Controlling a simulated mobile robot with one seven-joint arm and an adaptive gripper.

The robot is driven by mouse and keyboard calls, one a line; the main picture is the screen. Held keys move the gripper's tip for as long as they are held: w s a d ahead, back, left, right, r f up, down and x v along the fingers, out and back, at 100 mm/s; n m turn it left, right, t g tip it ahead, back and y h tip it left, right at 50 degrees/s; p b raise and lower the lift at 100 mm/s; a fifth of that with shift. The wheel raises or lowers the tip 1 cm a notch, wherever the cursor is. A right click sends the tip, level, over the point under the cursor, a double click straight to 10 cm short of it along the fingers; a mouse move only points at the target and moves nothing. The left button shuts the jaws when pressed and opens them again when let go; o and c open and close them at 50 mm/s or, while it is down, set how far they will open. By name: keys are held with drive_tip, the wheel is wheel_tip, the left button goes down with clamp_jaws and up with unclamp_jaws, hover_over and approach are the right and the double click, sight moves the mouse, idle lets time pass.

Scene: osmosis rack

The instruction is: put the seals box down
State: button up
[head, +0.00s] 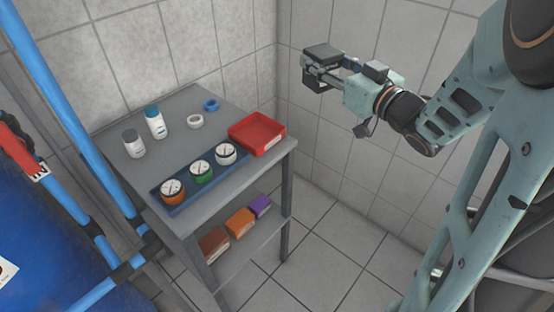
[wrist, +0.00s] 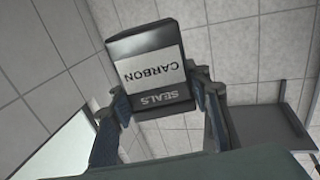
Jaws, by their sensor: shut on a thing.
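The seals box (head: 323,51) is a dark box held up in the air, right of the grey table and in front of the tiled wall. In the wrist view the box (wrist: 148,42) shows a white label reading CARBON and the word SEALS, both upside down. My gripper (head: 316,76) is shut on it, with one finger on each side. The box is clear of every surface. Its underside is hidden.
The grey table (head: 222,105) bears a red tray (head: 258,147), a blue rack (head: 187,197) with three gauges, two bottles (head: 154,122) and two tape rolls (head: 195,121). Brown, orange (head: 239,222) and purple boxes stand on its lower shelf. The back-middle tabletop has bare room.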

drive_tip(key=s+a+f+n+g+y+b, duration=0.2)
drive_tip(key=s+f+n+g+y+b, duration=0.1)
drive_tip(key=s+f+b, duration=0.3)
drive_tip(key=w+a+f+b, duration=0.3)
drive_tip(key=w+a+f, duration=0.5)
drive_tip(key=f, duration=0.3)
drive_tip(key=shift+w+f+g+y, duration=0.3)
drive_tip(key=shift+w+f, duration=0.1)
drive_tip(key=shift+w, duration=0.5)
drive_tip(key=shift+f+b, duration=0.55)
drive_tip(key=shift+b, duration=0.15)
drive_tip(key=o, duration=1.3)
drive_tip(key=shift+r, duration=0.1)
